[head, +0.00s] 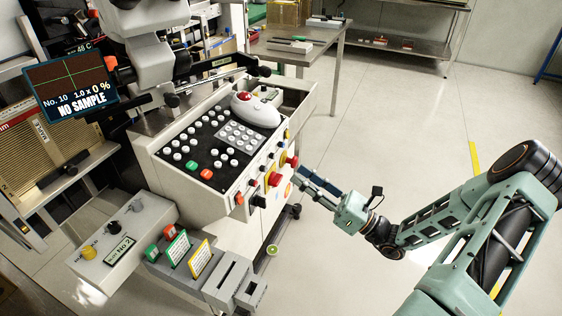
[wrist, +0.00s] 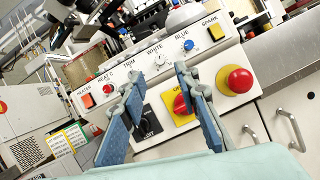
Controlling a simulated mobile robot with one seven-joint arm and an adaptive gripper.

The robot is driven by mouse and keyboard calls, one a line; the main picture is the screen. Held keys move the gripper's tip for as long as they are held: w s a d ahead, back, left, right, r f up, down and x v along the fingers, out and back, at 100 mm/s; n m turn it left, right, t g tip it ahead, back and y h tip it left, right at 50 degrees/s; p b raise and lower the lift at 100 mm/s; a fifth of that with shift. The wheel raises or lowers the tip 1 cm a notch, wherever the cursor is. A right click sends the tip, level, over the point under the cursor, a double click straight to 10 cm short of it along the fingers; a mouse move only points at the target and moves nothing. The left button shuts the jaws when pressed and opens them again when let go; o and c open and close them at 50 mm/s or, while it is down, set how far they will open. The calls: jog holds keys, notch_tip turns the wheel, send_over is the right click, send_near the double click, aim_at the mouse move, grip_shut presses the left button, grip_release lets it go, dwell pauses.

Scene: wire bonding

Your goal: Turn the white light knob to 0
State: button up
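The white light knob (wrist: 159,59) is a small pale dial under the WHITE label, near the middle of the panel's upper row in the wrist view. Its pointer setting is too small to read. My gripper (wrist: 156,77) is open and empty, with one blue-padded finger on each side of the picture's middle. The knob shows beyond the gap between the fingertips, and no contact is visible. In the head view my gripper (head: 299,174) is at the machine's right-hand front; the white knob cannot be made out there.
A red emergency button (wrist: 241,80) and a red rotary switch (wrist: 181,104) on yellow stand out nearby. Open floor lies right of the machine.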

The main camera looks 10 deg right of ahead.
aim_at(273, 156)
jog(key=x, duration=0.7)
jog(key=shift+a+b, duration=0.2)
jog(key=shift+b, duration=0.1)
jog(key=shift+w, duration=0.1)
jog(key=shift+c, duration=0.6)
grip_shut()
